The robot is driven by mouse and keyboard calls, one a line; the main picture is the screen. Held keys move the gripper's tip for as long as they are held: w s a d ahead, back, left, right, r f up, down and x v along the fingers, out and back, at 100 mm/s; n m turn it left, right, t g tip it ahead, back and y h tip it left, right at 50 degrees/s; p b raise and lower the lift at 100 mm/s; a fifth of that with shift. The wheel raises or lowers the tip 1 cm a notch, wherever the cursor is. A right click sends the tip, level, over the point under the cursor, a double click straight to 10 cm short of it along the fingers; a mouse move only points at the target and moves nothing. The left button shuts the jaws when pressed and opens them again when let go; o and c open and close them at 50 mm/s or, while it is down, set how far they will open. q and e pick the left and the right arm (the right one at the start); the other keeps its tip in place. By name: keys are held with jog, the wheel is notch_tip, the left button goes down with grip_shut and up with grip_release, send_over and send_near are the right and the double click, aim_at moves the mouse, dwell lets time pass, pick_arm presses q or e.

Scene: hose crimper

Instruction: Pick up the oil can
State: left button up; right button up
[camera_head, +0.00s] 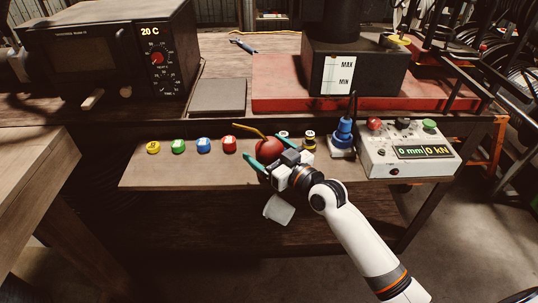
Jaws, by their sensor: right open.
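The oil can (268,146) is red and rounded, with a thin yellow spout pointing up and left. It stands on the wooden shelf along the front of the bench. My right gripper (279,152) is open, with its teal fingertips apart, one on each side of the can's lower part. The gripper body hides the can's base, and I cannot tell whether the fingers touch it. My left gripper is not in view.
Yellow, green, blue and red round pieces (203,145) line the shelf to the left. Small spools (309,141), a blue fitting (343,132) and a control box (410,150) stand to the right. Behind are a red base (275,88) and a dark oven-like box (90,50).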

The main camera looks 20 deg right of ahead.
jog(key=shift+w+a, duration=0.25)
jog(key=shift+w, duration=0.35)
jog(key=c, duration=1.4)
